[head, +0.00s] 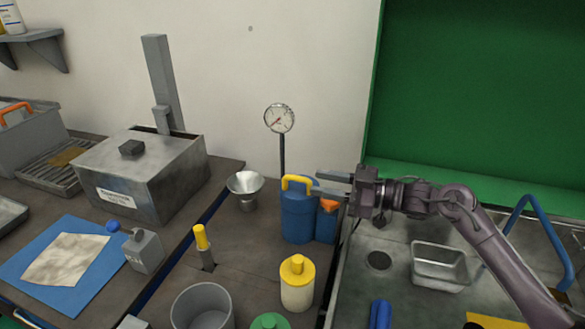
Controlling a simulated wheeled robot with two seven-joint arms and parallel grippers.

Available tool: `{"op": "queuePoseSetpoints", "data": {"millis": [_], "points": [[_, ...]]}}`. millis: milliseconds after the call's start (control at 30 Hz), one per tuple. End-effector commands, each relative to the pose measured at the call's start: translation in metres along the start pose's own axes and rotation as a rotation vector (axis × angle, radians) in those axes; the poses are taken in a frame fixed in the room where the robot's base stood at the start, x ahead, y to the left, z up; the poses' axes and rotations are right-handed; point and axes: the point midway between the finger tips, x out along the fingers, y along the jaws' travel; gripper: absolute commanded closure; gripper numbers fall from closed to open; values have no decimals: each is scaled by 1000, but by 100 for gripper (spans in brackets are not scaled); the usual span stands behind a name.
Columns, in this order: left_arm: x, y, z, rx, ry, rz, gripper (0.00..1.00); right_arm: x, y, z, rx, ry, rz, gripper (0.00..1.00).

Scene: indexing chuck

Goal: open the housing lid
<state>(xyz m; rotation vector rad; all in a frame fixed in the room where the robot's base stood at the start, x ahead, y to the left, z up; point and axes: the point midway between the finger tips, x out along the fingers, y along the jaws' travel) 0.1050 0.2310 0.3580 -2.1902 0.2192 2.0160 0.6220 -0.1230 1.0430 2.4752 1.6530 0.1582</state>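The housing (160,190) is a grey metal box with a white label on its front, standing on the bench at the left. Its lid (165,145) lies flat on top and looks shut, with a dark square knob (132,147) on it. My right gripper (316,184) reaches in from the right, far from the housing. Its two fingers point left with a gap between them and nothing visible in it. It is in front of or beside the blue can's yellow handle; I cannot tell whether they touch. My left gripper is out of view.
A tall grey post (160,80) rises behind the housing. A small grey block with blue knob (144,251) stands before the housing.

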Motion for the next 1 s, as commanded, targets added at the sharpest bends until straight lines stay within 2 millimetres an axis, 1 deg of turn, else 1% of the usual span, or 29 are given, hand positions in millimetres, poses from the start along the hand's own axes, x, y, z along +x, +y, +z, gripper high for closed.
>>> {"op": "queuePoseSetpoints", "data": {"millis": [133, 300, 400, 533, 800, 833, 867, 1000], "points": [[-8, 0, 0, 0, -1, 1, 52, 22, 0, -4, 1, 4, -3, 66], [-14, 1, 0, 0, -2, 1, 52, 50, 0, -3, 1, 3, -2, 66], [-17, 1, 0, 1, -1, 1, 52, 62, 0, -3, 1, 2, -1, 66], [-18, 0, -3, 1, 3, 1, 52, 71, 0, -2, -1, 2, -1, 66], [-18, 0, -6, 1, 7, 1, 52, 73, 0, 0, -1, 1, 0, 66], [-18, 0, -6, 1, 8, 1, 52, 73, 0, 0, -1, 1, 0, 67], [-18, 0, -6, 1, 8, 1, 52, 73, 0, 0, -1, 1, 0, 71], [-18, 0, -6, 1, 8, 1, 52, 73, 0, 0, -1, 1, 0, 89]]}}
